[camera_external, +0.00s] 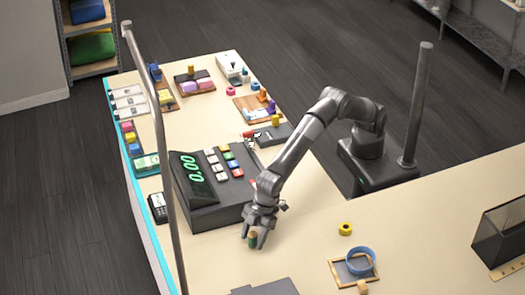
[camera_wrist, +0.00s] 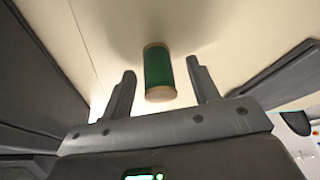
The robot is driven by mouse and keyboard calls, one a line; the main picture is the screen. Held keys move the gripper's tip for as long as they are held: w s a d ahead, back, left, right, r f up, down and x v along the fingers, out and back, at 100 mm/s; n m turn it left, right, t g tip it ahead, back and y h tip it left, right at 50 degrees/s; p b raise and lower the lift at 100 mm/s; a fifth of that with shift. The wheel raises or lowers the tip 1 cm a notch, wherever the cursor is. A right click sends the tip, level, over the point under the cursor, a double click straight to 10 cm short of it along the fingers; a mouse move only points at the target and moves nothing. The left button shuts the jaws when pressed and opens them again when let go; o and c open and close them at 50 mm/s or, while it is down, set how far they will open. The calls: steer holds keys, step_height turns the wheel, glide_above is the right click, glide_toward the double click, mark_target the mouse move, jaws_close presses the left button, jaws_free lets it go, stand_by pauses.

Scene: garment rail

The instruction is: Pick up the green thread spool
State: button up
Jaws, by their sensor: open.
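The green thread spool (camera_wrist: 158,70) has pale ends and stands on the cream counter in the wrist view. It lies between and slightly beyond my two open fingers (camera_wrist: 160,92), with a gap on each side. In the external view the spool (camera_external: 252,239) shows small at the tips of my gripper (camera_external: 256,237), which points down at the counter in front of the cash register. The fingers partly hide the spool there. Whether a finger touches it cannot be told from the external view.
The dark cash register (camera_external: 212,190) stands close behind my gripper. A dark flat item (camera_external: 268,288) is at the front edge. A thin metal pole (camera_external: 160,140) rises at left.

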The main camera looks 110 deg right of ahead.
steer(key=shift+w+f, duration=0.1)
steer(key=shift+f, duration=0.1)
steer(key=c, duration=1)
steer(key=shift+c, duration=0.2)
steer(key=shift+r, duration=0.1)
